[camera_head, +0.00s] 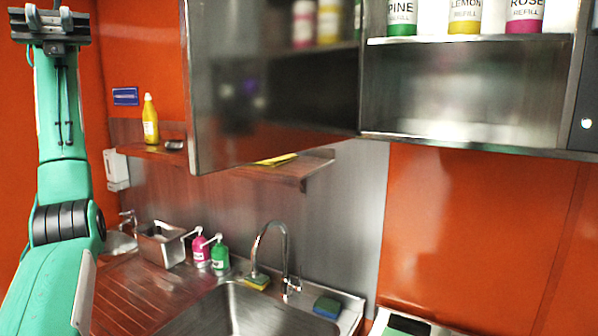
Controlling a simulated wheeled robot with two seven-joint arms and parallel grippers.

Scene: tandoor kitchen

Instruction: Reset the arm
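My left arm (62,180) is green with black joint bands and rises along the left edge of the head view. My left gripper (49,18) is at the top left, pointing up. Its two fingers stand apart with nothing visible between them, so it is open and empty. It is in front of the orange wall, left of the open cabinet door (270,100). My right arm and gripper are not in view.
The open cabinet (460,95) holds refill bottles (464,15). A wooden shelf (150,151) bears a yellow bottle (151,120). Below are a sink (250,312) with a tap (285,255), pink (201,252) and green (220,258) dispensers, and sponges (327,306).

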